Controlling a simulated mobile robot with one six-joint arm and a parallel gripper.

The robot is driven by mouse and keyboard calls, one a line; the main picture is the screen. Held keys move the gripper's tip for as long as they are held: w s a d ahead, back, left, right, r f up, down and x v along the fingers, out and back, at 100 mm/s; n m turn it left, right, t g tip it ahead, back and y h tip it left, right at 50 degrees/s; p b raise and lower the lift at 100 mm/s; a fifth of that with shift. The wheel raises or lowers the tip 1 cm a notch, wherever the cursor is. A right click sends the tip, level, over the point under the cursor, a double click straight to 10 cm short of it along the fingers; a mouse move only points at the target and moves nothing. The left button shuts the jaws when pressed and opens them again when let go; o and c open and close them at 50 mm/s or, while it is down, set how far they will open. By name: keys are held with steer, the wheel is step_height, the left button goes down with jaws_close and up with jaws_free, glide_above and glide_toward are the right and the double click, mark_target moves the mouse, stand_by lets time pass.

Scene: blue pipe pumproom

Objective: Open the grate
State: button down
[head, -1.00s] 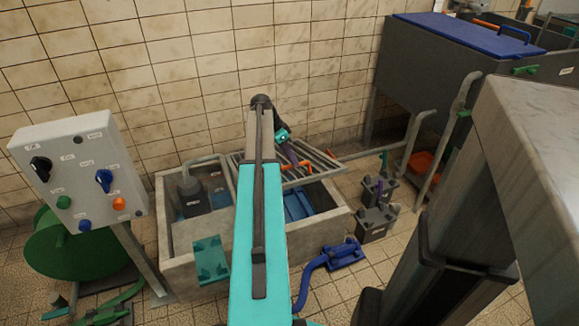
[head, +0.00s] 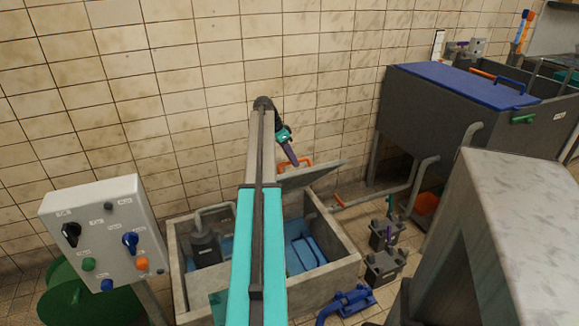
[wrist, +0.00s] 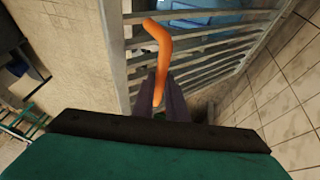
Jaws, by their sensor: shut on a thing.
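The grate (head: 312,174) is a grey barred panel over the back right of the concrete pit. It is tilted up from the pit rim and seen nearly edge-on in the head view. Its bars (wrist: 205,42) show clearly in the wrist view. My gripper (head: 294,163) is shut on the grate's orange handle (head: 301,163), above the raised panel. In the wrist view, the curved handle (wrist: 160,45) runs down between my dark fingers (wrist: 162,88). My arm hides part of the pit and the grate's left side.
The concrete pit (head: 345,272) holds a grey pump (head: 204,249) and a blue object (head: 305,252). A control box (head: 105,232) stands left, and a dark tank with a blue lid (head: 455,84) right. A pipe with an orange lever (head: 339,201) lies right of the grate. The tiled wall (head: 180,100) is close behind.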

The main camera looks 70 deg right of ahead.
steer(key=shift+w+d+f, duration=0.1)
steer(key=shift+w+d, duration=0.6)
steer(key=shift+w, duration=0.05)
steer(key=c, duration=2)
jaws_free()
steer(key=shift+f, duration=0.1)
steer(key=shift+o, duration=1.2)
steer(key=shift+w+d+f, duration=0.1)
steer(key=shift+d+f, duration=0.05)
steer(key=shift+s+r, duration=0.2)
steer(key=shift+r, duration=0.05)
steer(key=p+v, duration=0.1)
steer(key=v, duration=1.2)
steer(key=shift+r, duration=0.4)
